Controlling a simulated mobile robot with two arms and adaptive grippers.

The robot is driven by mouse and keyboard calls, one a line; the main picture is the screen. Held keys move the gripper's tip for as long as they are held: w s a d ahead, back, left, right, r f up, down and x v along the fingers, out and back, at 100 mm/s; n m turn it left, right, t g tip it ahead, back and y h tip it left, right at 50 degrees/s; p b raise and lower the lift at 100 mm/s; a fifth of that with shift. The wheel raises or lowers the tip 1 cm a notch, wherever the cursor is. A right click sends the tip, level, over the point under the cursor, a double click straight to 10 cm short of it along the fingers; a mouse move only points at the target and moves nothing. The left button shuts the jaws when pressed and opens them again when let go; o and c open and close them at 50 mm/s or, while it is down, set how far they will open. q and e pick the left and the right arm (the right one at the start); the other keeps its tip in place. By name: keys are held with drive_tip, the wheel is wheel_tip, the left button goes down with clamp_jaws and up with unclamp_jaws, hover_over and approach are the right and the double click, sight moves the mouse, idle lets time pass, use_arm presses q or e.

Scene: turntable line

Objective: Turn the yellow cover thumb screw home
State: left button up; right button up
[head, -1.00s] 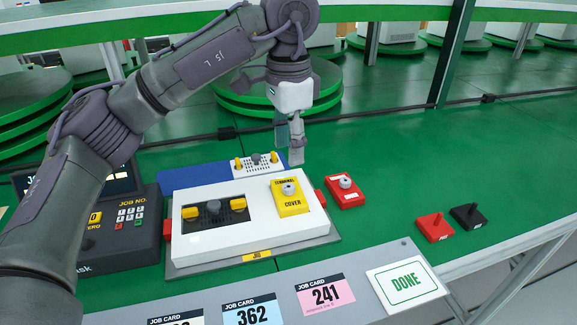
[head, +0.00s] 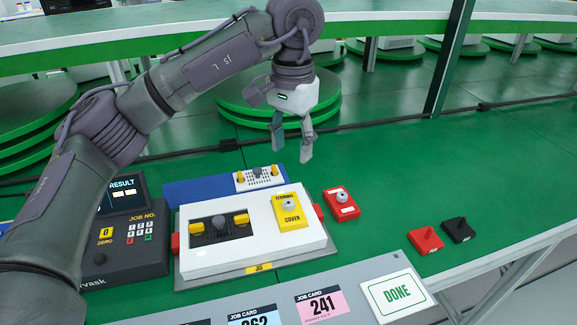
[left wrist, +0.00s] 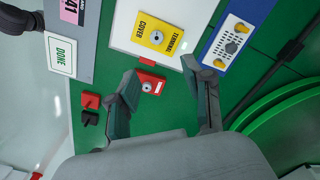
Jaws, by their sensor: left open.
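The yellow terminal cover (head: 292,212) lies on the right part of the white unit (head: 260,253). Its grey thumb screw (head: 288,204) stands at the cover's middle. The cover (left wrist: 158,32) and its screw (left wrist: 156,38) also show in the left wrist view. My left gripper (head: 292,150) is open and empty, in the air behind and above the cover. In the left wrist view its fingers (left wrist: 165,95) are spread, with a red cover between and below them. My right gripper is not in view.
A red cover (head: 341,204) with a screw lies right of the unit. Red (head: 426,240) and black (head: 459,230) knobbed pieces are farther right. A blue tray (head: 205,192) lies behind the unit, and a test console (head: 125,245) stands left. Green table at right is mostly clear.

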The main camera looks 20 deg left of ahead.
sight(288, 202)
use_arm(q)
drive_tip(key=f+n+p, duration=0.4)
drive_tip(key=n+p, duration=0.3)
drive_tip(key=s+f+n+p, duration=0.1)
drive_tip(key=f+n+p, duration=0.3)
drive_tip(key=n+p, duration=0.3)
drive_tip(key=f+n+p, duration=0.4)
drive_tip(key=n+p, duration=0.3)
drive_tip(key=n, duration=0.2)
drive_tip(key=shift+s+a+f, duration=0.1)
drive_tip(key=shift+s+f, duration=0.05)
drive_tip(key=shift+f, duration=0.05)
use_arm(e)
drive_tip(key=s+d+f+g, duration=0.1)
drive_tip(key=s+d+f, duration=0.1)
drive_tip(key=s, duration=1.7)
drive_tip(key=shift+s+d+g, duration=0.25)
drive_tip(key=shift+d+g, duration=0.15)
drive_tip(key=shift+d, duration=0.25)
use_arm(q)
drive_tip(key=shift+c, duration=0.2)
